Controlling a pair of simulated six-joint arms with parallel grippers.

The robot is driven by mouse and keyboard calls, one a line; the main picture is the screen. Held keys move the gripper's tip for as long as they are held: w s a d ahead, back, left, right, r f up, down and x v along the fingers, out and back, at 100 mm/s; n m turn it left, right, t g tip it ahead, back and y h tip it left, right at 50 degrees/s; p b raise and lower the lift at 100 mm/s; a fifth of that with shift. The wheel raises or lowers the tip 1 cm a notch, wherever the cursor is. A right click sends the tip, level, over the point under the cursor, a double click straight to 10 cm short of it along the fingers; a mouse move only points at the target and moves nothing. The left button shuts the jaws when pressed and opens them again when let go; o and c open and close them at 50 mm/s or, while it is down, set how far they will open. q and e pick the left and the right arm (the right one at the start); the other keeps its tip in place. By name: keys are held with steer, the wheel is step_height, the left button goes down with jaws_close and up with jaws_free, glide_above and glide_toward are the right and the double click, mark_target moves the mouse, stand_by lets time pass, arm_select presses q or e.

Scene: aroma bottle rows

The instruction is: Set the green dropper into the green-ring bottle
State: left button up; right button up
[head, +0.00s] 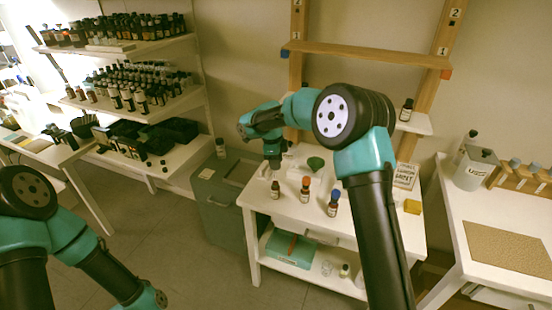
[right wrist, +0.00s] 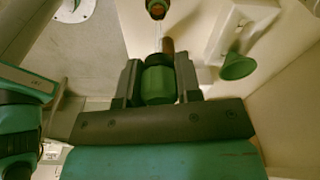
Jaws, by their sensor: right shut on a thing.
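My right gripper (head: 274,165) points down over the white table. In the right wrist view, it (right wrist: 158,72) is shut on the green bulb of the green dropper (right wrist: 158,87), with a finger on each side. A thin clear glass tube shows beyond the bulb. A small brown bottle (head: 275,190) stands upright on the table below the gripper; its ring colour is too small to tell. A brown shape (right wrist: 168,47) lies just past the bulb in the wrist view, partly hidden by it. Whether the tube is inside the bottle I cannot tell. My left gripper is out of view.
An orange-topped bottle (head: 305,189) and a blue-topped bottle (head: 333,205) stand to the right on the white table (head: 290,213). A label card (head: 405,176) and yellow block (head: 412,206) are at the table's right.

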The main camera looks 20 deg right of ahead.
steer(key=shift+f, duration=4.15)
stand_by(0.4)
steer(key=o, duration=0.7)
steer(key=shift+r, duration=3.55)
